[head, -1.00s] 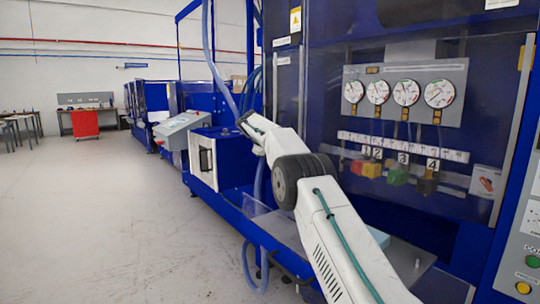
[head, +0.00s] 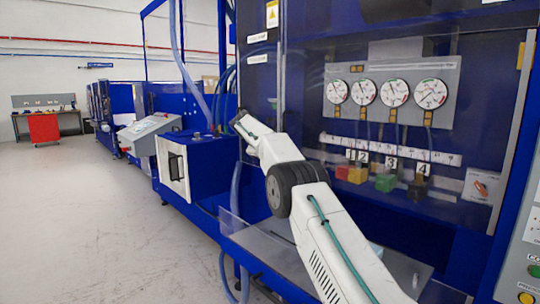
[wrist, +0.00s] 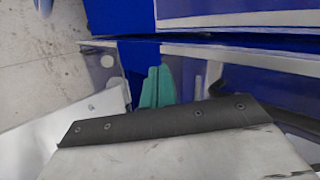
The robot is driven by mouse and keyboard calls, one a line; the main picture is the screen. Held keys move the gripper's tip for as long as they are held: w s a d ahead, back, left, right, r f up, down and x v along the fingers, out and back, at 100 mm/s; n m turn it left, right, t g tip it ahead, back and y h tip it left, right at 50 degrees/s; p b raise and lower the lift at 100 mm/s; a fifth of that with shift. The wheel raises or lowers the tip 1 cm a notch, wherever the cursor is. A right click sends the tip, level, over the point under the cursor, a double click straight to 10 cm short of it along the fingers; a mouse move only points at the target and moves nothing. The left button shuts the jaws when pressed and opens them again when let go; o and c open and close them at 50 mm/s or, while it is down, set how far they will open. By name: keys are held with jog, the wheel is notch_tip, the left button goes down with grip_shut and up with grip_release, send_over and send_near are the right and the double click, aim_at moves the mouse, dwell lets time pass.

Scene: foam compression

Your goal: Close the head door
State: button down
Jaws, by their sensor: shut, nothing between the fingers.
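A large clear door panel (head: 462,125) with a grey strip along its right edge (head: 512,135) stands on the blue machine, in front of the gauges, in the head view. I cannot tell whether it sits flush with its frame. My white arm reaches up from the bottom right, in front of the machine's lower left part. My gripper shows in the wrist view with its teal fingers (wrist: 158,88) together and empty, near a clear panel edge and blue frame parts. In the head view the fingers cannot be made out.
Behind the panel are round gauges (head: 394,93) and coloured foam blocks (head: 385,183). A blue box with a white front (head: 174,168) and a tilted control console (head: 150,130) stand left of my arm. A button panel (head: 527,245) is at the right edge. The floor at left is free.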

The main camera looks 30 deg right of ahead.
jog(key=s+a+r, duration=0.4)
jog(key=a+r, duration=0.3)
jog(key=a, duration=0.4)
notch_tip(320, 180, down, 8)
jog(key=s+a+r+n+g+y, duration=0.1)
jog(key=n, duration=0.7)
jog(key=s+a+f+n+y, duration=0.1)
jog(key=s+n, duration=0.6)
jog(key=s, duration=1.5)
jog(key=s+a+f+n+g+y, duration=0.1)
jog(key=s+n, duration=0.6)
jog(key=s, duration=1.5)
jog(key=s+a+f+n+g+y, duration=0.1)
jog(key=s+a+f+n+y, duration=0.2)
jog(key=s, duration=1.8)
jog(key=shift+s+a+n+y, duration=0.4)
jog(key=shift+a+n+y, duration=0.85)
jog(key=shift+n, duration=1.15)
jog(key=shift+a+f+h, duration=0.1)
jog(key=shift+a+h, duration=0.05)
jog(key=shift+h, duration=0.1)
